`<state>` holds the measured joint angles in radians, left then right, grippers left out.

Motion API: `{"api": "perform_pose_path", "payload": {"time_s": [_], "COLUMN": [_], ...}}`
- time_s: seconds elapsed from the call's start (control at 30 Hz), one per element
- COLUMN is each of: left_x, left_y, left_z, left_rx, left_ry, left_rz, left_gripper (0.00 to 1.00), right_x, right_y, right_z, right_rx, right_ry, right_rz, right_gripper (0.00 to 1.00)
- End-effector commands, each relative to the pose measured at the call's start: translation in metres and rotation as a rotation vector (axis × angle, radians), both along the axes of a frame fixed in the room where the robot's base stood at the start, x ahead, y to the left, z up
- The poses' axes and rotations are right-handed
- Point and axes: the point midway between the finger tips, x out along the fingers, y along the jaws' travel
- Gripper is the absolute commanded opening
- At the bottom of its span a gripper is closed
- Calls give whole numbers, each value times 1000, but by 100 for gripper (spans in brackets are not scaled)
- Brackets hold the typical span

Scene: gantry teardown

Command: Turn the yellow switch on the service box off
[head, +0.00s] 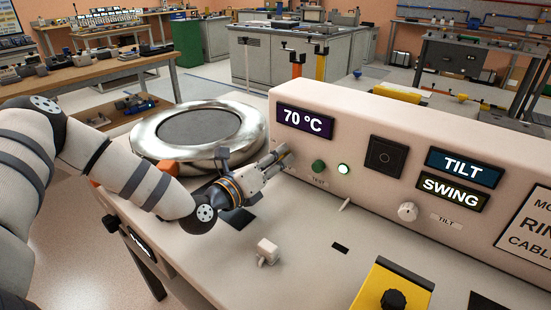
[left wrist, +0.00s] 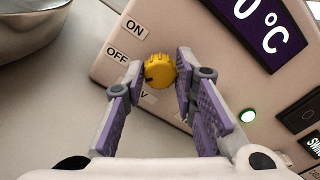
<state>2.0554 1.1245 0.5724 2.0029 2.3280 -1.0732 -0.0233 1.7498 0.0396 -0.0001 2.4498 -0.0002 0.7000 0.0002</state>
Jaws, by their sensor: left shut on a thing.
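The yellow switch (left wrist: 160,71) is a round ribbed knob on the sloping front of the pale service box (head: 335,155). In the left wrist view an ON label (left wrist: 135,30) is up and left of it and an OFF label (left wrist: 117,54) is to its left. A dark mark on the knob's rim faces left, on the OFF label's side. My left gripper (head: 284,156) is shut on the knob, one finger on each side. In the head view the gripper hides the knob. My right gripper is not in view.
A green button (head: 319,166) and a lit green lamp (head: 343,169) sit just right of the gripper. A large metal ring (head: 198,125) lies behind my left arm. A small white block (head: 267,251) stands on the counter; a yellow panel (head: 400,277) with a black knob is at front right.

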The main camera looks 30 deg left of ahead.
Motion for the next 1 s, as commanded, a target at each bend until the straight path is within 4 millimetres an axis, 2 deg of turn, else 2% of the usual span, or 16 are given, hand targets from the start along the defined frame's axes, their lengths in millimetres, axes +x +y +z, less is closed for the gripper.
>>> {"api": "perform_pose_path", "payload": {"time_s": [0.5,1.0], "left_x": [0,0], "left_y": [0,0], "left_z": [-2,-1], "left_rx": [-445,-648], "left_ry": [36,53], "left_rz": [0,-1], "left_gripper": [0,0], "right_x": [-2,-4], "right_y": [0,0], "right_z": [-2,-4], "right_rx": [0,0], "right_ry": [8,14], "right_rz": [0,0], "right_gripper": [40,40]}}
